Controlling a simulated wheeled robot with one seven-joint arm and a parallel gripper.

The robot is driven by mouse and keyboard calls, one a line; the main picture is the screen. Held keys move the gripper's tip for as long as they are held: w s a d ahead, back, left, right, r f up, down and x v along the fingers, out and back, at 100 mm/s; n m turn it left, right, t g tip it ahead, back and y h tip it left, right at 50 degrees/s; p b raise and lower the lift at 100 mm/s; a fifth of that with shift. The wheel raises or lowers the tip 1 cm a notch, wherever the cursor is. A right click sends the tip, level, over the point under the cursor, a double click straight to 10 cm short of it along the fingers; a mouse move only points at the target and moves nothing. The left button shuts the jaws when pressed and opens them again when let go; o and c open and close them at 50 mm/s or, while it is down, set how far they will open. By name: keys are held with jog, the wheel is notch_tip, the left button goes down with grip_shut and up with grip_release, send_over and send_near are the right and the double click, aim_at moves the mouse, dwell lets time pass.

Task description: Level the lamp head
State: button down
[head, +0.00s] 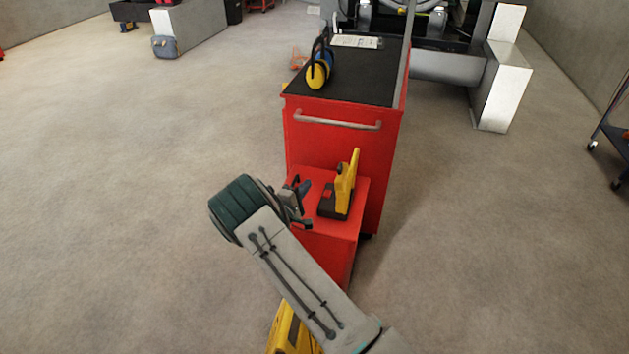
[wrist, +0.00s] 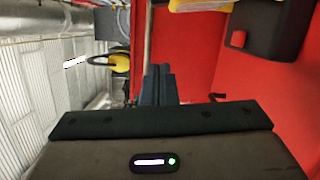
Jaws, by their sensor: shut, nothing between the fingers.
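The lamp stands on a low red box (head: 331,232) in front of the red cabinet. It has a black base (head: 334,203) with a red button, and its yellow lamp head (head: 347,178) points steeply up, tilted slightly right. My gripper (head: 305,187) is just left of the lamp, apart from it, with its fingers shut and empty. In the wrist view the shut fingers (wrist: 158,85) point ahead toward the red cabinet. The black base (wrist: 275,22) shows at upper right there, with part of the yellow head (wrist: 200,5) cut off by the top edge.
The red cabinet (head: 330,145) with a grey handle rises behind the lamp. Yellow ear defenders (head: 317,70) and a white sheet (head: 357,42) lie on its black top. A yellow object (head: 291,330) is partly hidden below my arm.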

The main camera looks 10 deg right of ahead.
aim_at(342, 179)
jog(key=w+d+r+p, duration=0.1)
jog(key=w+d+p, duration=0.1)
jog(key=w+d, duration=0.3)
jog(key=shift+w+d, duration=0.15)
jog(key=shift+d, duration=1.8)
